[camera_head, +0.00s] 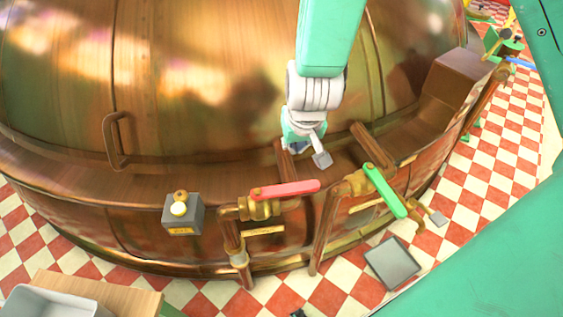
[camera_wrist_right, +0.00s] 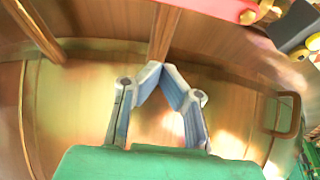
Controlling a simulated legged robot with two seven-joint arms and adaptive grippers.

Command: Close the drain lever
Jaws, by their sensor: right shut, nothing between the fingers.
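A red lever (camera_head: 285,190) lies almost level on a brass valve at the front of the copper kettle; its end also shows at the top of the right wrist view (camera_wrist_right: 225,8). A green lever (camera_head: 385,190) sits on a second valve to its right, slanting down to the right. I cannot tell which is the drain lever. My right gripper (camera_head: 318,154) is above the kettle's front ledge, behind and above the red lever, apart from both levers. Its fingertips (camera_wrist_right: 154,70) meet, with nothing between them. My left gripper is not in view.
The big copper kettle (camera_head: 170,80) fills the back, with a curved handle (camera_head: 115,142). Copper pipes (camera_head: 325,225) run down from the valves. A wooden table (camera_head: 120,297) is at lower left.

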